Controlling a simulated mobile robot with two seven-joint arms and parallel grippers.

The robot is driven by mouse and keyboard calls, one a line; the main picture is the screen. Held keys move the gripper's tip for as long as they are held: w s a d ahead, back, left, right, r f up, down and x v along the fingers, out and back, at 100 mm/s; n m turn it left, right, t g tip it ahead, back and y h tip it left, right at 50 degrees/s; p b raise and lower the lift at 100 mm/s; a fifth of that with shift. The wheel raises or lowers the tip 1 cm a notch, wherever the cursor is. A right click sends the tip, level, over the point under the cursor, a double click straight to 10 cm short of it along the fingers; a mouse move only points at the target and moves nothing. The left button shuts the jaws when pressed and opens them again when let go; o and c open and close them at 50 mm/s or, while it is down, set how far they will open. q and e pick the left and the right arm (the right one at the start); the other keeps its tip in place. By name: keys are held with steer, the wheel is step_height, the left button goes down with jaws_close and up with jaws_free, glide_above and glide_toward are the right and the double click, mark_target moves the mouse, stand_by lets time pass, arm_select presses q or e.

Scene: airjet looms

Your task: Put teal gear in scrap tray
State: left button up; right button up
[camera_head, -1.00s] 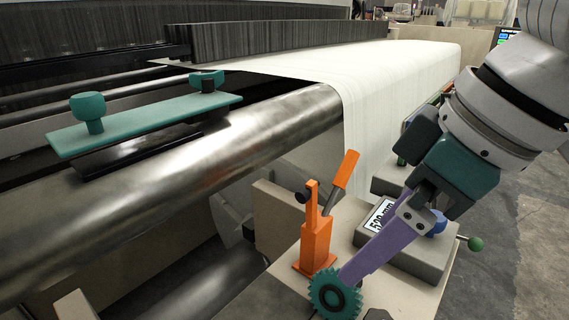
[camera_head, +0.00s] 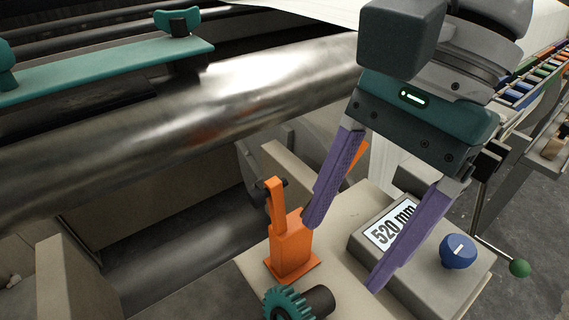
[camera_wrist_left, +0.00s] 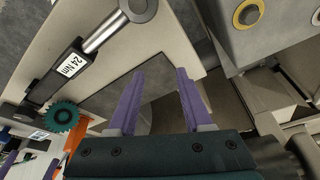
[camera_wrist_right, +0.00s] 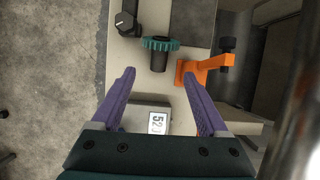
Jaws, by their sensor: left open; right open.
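The teal gear (camera_head: 287,304) sits at the bottom edge of the head view, on a dark cylindrical part beside the orange clamp. The gear also shows in the left wrist view (camera_wrist_left: 62,117) and in the right wrist view (camera_wrist_right: 160,44). My right gripper (camera_head: 343,254) is open and empty above the beige surface, between the orange clamp and the display box. In the right wrist view the gear is ahead of its spread fingertips (camera_wrist_right: 159,76). My left gripper (camera_wrist_left: 160,74) is open and empty, seen only in its wrist view. I cannot identify the scrap tray.
The orange clamp (camera_head: 293,247) stands close to the gear and my right gripper's left finger. A display box (camera_head: 365,243) reading 520 mm, with a blue knob (camera_head: 458,251), is at right. A metal roller (camera_head: 150,125) crosses behind. A 24 Nm tool (camera_wrist_left: 66,71) shows in the left wrist view.

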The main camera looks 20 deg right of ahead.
mark_target(306, 304)
arm_select(q)
steer(key=shift+f, duration=0.1)
steer(key=f+b, duration=0.2)
steer(key=shift+s+a+f+b, duration=0.1)
steer(key=shift+a+f+b, duration=0.15)
steer(key=shift+a+b, duration=0.1)
arm_select(e)
steer(key=x, duration=1)
steer(key=shift+s+a, duration=0.1)
steer(key=shift+a, duration=0.05)
arm_select(q)
steer(key=shift+d, duration=0.15)
arm_select(e)
steer(key=c, duration=0.4)
jaws_close()
